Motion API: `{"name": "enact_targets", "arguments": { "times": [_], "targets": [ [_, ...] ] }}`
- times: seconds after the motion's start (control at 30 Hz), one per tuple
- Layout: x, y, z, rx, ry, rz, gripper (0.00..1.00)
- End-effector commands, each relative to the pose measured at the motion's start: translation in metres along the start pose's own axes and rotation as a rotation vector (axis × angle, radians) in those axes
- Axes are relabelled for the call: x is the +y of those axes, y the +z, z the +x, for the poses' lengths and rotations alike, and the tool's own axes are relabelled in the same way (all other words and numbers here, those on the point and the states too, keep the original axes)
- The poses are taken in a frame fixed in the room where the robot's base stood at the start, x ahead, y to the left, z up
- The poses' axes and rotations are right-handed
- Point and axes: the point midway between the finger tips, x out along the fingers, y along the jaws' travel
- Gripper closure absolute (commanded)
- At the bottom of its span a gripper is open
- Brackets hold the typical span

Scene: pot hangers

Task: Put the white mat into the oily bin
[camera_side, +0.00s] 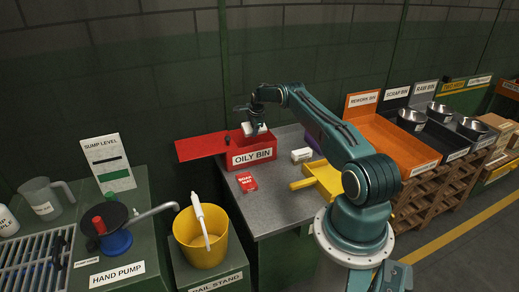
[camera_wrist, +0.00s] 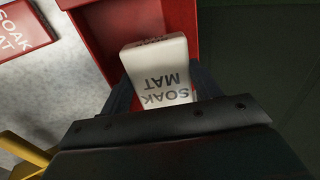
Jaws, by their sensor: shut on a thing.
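A white mat (camera_wrist: 160,62) lettered "SOAK MAT" is held in my gripper (camera_wrist: 163,92), whose jaws close on its two sides in the wrist view. In the side view my gripper (camera_side: 253,118) holds the white mat (camera_side: 255,130) at the opening of the red oily bin (camera_side: 252,156). The bin's red walls (camera_wrist: 183,15) show around and beyond the mat in the wrist view. The bin's red lid (camera_side: 202,147) stands out to the left, leaving the top open. I cannot tell how far the mat is below the rim.
A red soak mat (camera_side: 248,182) lies on the grey bench (camera_side: 268,212) in front of the bin; it also shows in the wrist view (camera_wrist: 22,28). A white block (camera_side: 302,155) and a yellow tray (camera_side: 322,180) are to the right. A yellow bucket (camera_side: 201,243) stands left of the bench.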

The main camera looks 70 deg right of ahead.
Motion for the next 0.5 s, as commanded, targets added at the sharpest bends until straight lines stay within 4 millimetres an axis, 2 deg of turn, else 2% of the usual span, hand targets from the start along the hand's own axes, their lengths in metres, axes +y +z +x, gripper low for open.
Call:
{"name": "enact_targets", "arguments": {
  "times": [0.5],
  "targets": [
    [0.013,0.000,0.026,0.000,-0.001,0.000,0.59]
  ]
}}
